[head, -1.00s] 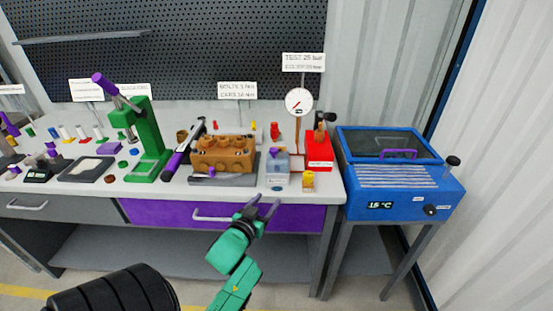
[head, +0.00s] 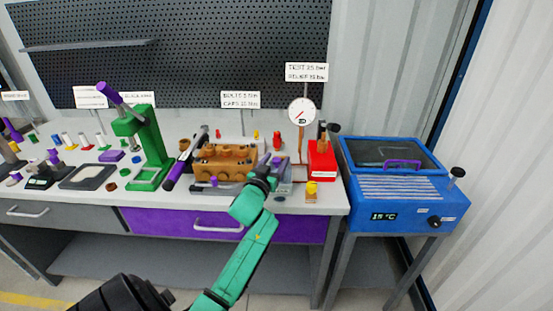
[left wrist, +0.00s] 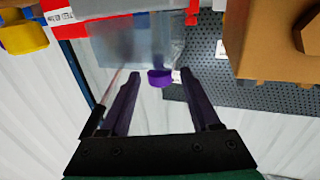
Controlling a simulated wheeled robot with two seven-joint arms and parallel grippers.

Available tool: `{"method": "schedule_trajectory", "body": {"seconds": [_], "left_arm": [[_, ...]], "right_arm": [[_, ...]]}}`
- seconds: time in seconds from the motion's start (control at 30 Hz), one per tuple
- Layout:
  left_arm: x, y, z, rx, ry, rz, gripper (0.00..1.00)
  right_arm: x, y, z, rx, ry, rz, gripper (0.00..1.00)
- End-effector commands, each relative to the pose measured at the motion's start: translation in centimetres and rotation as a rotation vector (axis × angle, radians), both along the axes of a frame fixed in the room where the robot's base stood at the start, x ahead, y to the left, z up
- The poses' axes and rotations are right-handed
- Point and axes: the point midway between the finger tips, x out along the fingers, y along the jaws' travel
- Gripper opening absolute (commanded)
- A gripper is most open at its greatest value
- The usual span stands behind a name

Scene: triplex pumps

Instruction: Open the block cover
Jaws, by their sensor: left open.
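A small clear, bluish box with a grey base (head: 284,190) stands near the bench's front edge, partly hidden behind my left gripper (head: 268,168). In the left wrist view the clear box (left wrist: 135,52) has a purple tab (left wrist: 160,77). My left gripper's two dark purple fingers (left wrist: 161,84) are open. The tab shows between their tips, with nothing held. I cannot tell how far the tips are from it. The box appears closed. My right gripper is not in view.
A brown pump block (head: 225,162) sits left of the clear box. A red test unit (head: 321,160) with a gauge (head: 302,111) and a small yellow part (head: 311,188) are to the right. A blue heater (head: 405,190) stands beyond the bench.

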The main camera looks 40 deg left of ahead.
Motion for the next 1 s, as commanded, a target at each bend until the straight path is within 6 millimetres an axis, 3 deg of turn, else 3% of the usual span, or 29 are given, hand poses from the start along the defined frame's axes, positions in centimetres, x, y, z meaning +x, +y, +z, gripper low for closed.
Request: {"method": "schedule_trajectory", "body": {"seconds": [0.3, 0.47, 1.0], "left_arm": [[0.62, 0.22, -0.02, 0.0, 0.0, 0.0, 0.63], [0.6, 0.21, -0.02, 0.0, 0.0, 0.0, 0.02], [0.59, 0.21, -0.07, 0.0, 0.001, 0.0, 0.0]], "right_arm": [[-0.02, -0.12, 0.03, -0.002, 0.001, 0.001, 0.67], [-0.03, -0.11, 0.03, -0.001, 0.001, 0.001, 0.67], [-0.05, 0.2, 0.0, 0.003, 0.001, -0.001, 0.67]]}}
